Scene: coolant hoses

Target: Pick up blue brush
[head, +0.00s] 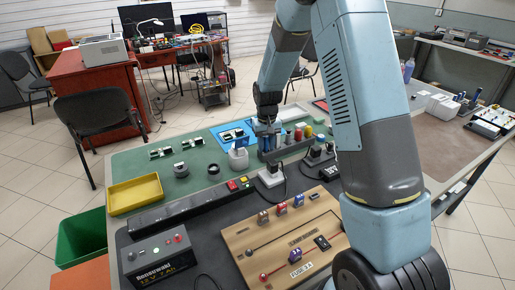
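My gripper (267,124) points down over the far part of the workbench, at the left end of a grey rack. Small blue upright shapes (266,143) show directly below it, at the rack's end. They may include the blue brush, but at this size I cannot tell. I also cannot tell whether the fingers touch them, or whether the gripper is open or shut.
A white bottle (239,159) stands just left of the gripper. A power strip (185,208), a wooden panel (285,243), a black power box (160,262) and a yellow tray (135,194) occupy the nearer bench. The green mat (205,160) has some clear space.

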